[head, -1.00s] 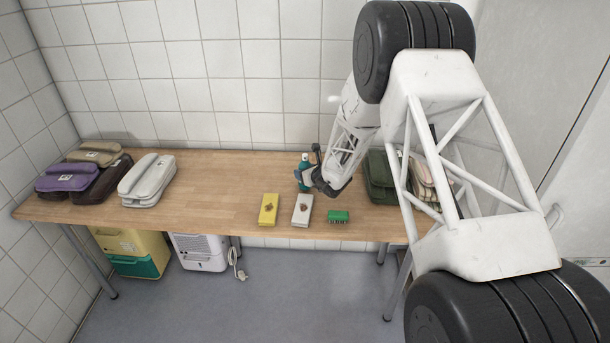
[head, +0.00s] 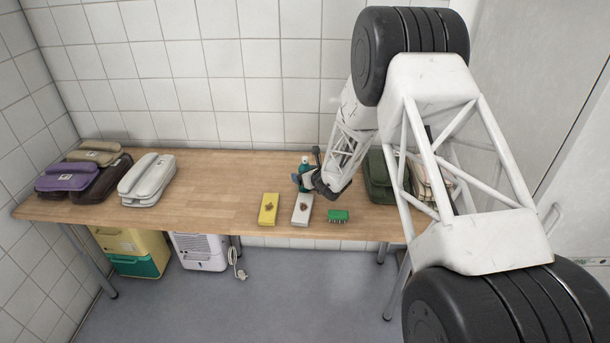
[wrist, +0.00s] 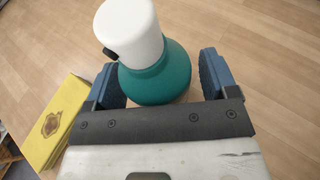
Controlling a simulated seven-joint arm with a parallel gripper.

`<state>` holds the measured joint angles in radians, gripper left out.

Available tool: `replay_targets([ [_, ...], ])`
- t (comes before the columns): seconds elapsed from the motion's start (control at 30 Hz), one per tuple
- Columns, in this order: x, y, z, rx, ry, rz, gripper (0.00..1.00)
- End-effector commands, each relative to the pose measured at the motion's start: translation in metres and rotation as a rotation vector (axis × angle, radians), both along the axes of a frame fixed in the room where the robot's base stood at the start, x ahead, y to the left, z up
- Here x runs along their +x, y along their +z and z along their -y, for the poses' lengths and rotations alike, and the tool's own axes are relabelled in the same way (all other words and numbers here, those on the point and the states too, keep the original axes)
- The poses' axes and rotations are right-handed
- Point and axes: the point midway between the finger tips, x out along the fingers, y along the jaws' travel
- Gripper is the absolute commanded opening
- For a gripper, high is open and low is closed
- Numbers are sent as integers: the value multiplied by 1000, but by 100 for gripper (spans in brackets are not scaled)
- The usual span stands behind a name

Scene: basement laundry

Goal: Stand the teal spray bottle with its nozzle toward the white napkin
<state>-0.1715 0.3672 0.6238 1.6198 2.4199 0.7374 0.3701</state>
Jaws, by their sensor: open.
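The teal spray bottle (head: 305,168) stands upright on the wooden table, partly hidden by my gripper (head: 309,181) in the head view. In the wrist view the bottle (wrist: 158,82) has a white top and a small black nozzle (wrist: 111,53) pointing to the lower left. My gripper (wrist: 160,84) is open, with one blue finger on each side of the bottle's body; whether either finger touches it I cannot tell. The white napkin (head: 302,209), with a brown emblem, lies in front of the bottle in the head view. It is hidden in the wrist view.
A yellow napkin (head: 268,209) lies left of the white one, and also shows in the wrist view (wrist: 55,125). A small green block (head: 338,215) lies to the right. The table's left middle is clear.

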Motion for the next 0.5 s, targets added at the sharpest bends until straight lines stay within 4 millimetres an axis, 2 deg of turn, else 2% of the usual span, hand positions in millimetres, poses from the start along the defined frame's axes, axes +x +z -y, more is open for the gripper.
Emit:
replay_targets([
  [0.23, -1, 4, 1, 0, 0, 0, 79],
  [0.5, -12, 10, 11, 0, -1, 0, 79],
])
